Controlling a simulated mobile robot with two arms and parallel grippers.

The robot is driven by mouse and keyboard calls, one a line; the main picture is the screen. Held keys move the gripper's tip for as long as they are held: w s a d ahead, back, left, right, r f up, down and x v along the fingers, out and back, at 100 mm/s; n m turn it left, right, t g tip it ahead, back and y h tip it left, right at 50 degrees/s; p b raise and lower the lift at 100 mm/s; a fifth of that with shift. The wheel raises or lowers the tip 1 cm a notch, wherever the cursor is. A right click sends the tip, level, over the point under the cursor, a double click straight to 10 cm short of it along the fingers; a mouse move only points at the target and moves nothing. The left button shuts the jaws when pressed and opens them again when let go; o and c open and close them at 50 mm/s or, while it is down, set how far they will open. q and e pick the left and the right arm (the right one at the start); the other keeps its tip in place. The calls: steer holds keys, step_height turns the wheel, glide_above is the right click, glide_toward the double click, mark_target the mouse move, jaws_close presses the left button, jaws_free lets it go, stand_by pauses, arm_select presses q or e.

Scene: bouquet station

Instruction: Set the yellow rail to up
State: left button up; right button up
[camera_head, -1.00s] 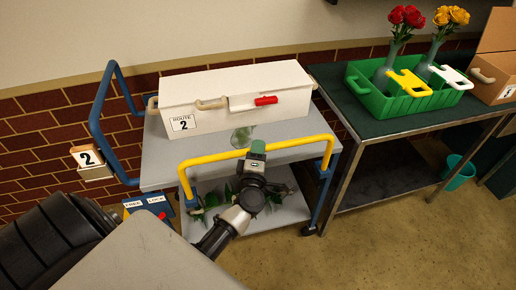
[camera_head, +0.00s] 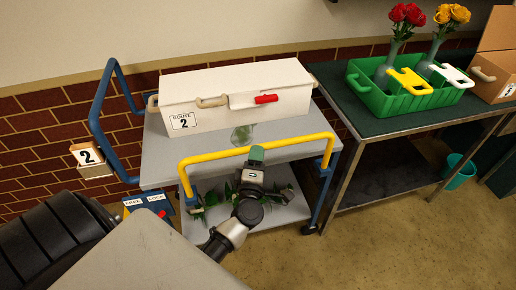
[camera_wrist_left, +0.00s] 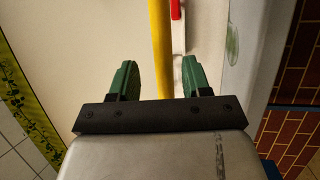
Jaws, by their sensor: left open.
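The yellow rail (camera_head: 215,156) is a U-shaped bar along the front side of the grey cart (camera_head: 163,158). Its crossbar stands above the cart's top, with its legs running down to blue posts. My left gripper (camera_head: 256,154) is at the middle of the crossbar, its green fingertips overlapping the bar in the head view. In the left wrist view the gripper (camera_wrist_left: 160,80) is open, and the yellow rail (camera_wrist_left: 160,40) runs between the two fingers in the picture. Whether a finger touches it I cannot tell. My right gripper is not in view.
A white box (camera_head: 235,92) marked Route 2, with a red latch (camera_head: 266,99), stands on the cart. A blue handle (camera_head: 95,115) rises at the cart's left. A green crate (camera_head: 405,100) with flower vases is on the dark table to the right. Open floor lies in front.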

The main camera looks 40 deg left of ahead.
arm_select(q)
steer(key=v, duration=0.7)
steer(key=shift+b, duration=0.4)
steer(key=s+d+f+m+g+h, duration=0.25)
steer(key=f+m, duration=0.25)
steer(key=f, duration=0.5)
steer(key=s+d+f+m+g+h+p, duration=0.1)
steer(key=s+d+f+m+g+h, duration=0.2)
steer(key=f+m, duration=0.5)
steer(key=s+d+f+m+g+h, duration=0.1)
steer(key=s+d+f+m+h, duration=0.25)
steer(key=f, duration=0.85)
steer(key=s+a+f+m+g, duration=0.1)
steer(key=s+f+m+g, duration=0.1)
steer(key=s, duration=0.6)
steer(key=s+a+f+m+g, duration=0.2)
steer(key=s+f+m+g, duration=0.1)
steer(key=s+f+g, duration=0.2)
steer(key=s+a+f+m+g+p, duration=0.1)
steer(key=s+f+m+g, duration=0.2)
steer(key=s+f, duration=0.4)
steer(key=s, duration=0.6)
steer(key=shift+a, duration=0.2)
steer(key=shift+w+f+g, duration=0.1)
steer(key=shift+f+g, duration=0.05)
steer(key=shift+g, duration=0.1)
steer(key=shift+c, duration=0.5)
